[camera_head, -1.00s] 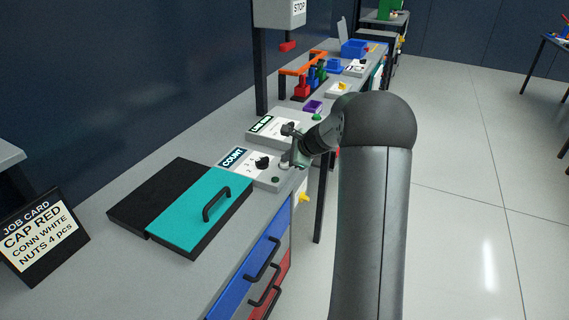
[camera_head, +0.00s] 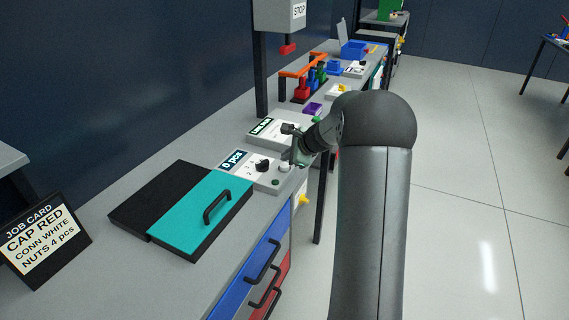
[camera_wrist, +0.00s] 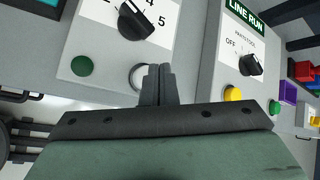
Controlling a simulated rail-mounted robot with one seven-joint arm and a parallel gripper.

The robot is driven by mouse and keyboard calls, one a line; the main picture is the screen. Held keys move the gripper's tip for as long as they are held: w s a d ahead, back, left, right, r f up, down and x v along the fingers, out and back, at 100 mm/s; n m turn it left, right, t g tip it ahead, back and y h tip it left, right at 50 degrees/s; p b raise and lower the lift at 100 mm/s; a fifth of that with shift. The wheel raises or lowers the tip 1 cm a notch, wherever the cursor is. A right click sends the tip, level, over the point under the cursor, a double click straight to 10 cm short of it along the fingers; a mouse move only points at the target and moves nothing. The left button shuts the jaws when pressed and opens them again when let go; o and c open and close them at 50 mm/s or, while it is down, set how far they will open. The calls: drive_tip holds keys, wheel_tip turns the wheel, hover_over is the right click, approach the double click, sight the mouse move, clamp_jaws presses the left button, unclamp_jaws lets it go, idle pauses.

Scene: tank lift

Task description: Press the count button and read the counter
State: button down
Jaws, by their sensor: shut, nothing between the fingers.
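The counter box (camera_head: 258,181) stands on the bench with a display (camera_head: 233,160) that reads "0 pcs". It has a black knob (camera_head: 262,165), a green button (camera_head: 275,183) and a pale round button (camera_head: 284,169). In the head view my gripper (camera_head: 294,160) is by the box's right edge.
A "LINE RUN" box (camera_wrist: 239,65) with a knob and yellow button (camera_wrist: 233,94) stands close beside my fingers. A teal panel with a handle (camera_head: 203,212) lies nearer on the bench. A job card (camera_head: 43,241) says cap red, connector white, nuts 4 pcs.

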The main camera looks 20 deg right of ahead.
sight(287, 166)
drive_tip(key=shift+r+p, duration=1.9)
drive_tip(key=shift+r, duration=0.65)
drive_tip(key=shift+f, duration=0.1)
drive_tip(key=s+a+r+n+g, duration=0.2)
drive_tip(key=s+a+n, duration=0.4)
drive_tip(key=s+a, duration=0.3)
drive_tip(key=s+a+r+n+g, duration=0.2)
drive_tip(key=s+a+n+g, duration=0.1)
drive_tip(key=s+a+n, duration=0.45)
drive_tip(key=s+a+f+n+g+h, duration=0.1)
drive_tip(key=s+n, duration=0.3)
drive_tip(key=s, duration=0.8)
drive_tip(key=s+a+f+n+g+h, duration=0.2)
drive_tip(key=s+n, duration=0.3)
drive_tip(key=s, duration=0.6)
drive_tip(key=shift+s+a+f, duration=0.2)
drive_tip(key=shift+s, duration=0.15)
